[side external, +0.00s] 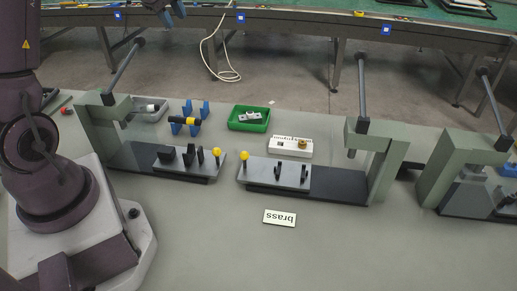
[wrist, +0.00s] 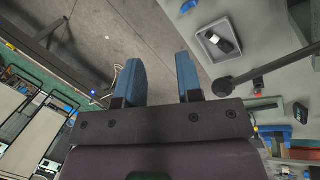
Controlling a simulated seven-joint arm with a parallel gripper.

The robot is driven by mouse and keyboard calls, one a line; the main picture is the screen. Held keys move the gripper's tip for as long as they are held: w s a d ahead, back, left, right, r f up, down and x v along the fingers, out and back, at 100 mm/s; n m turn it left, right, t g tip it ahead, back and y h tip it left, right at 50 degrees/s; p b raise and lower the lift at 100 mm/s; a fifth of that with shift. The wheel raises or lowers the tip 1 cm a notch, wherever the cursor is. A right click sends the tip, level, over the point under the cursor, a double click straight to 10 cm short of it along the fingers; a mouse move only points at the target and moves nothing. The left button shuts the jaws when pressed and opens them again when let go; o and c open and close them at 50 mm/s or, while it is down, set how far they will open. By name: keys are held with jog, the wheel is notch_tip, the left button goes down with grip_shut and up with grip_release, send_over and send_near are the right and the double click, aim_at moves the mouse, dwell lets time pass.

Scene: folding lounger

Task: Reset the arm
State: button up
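My gripper (wrist: 160,65) shows in the wrist view with its two blue fingers apart and nothing between them, so it is open and empty. Below the fingers in that view is bare grey floor, with the workbench at the right. In the side external view my arm stands at the left edge of the bench and rises out of the top of the picture.
A grey tray (wrist: 218,41) lies near a press lever.

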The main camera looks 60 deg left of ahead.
jog(key=s+d+r+m, duration=0.25)
jog(key=d+m, duration=0.25)
jog(key=d, duration=0.5)
jog(key=s+d+r+m, duration=0.2)
jog(key=d+r+m, duration=0.25)
jog(key=d, duration=0.45)
jog(key=s+d+f+m+t, duration=0.1)
jog(key=s+d+f+m, duration=0.2)
jog(key=s+d+m, duration=0.7)
jog(key=shift+d+m+t+h, duration=0.4)
jog(key=shift+d+m, duration=0.05)
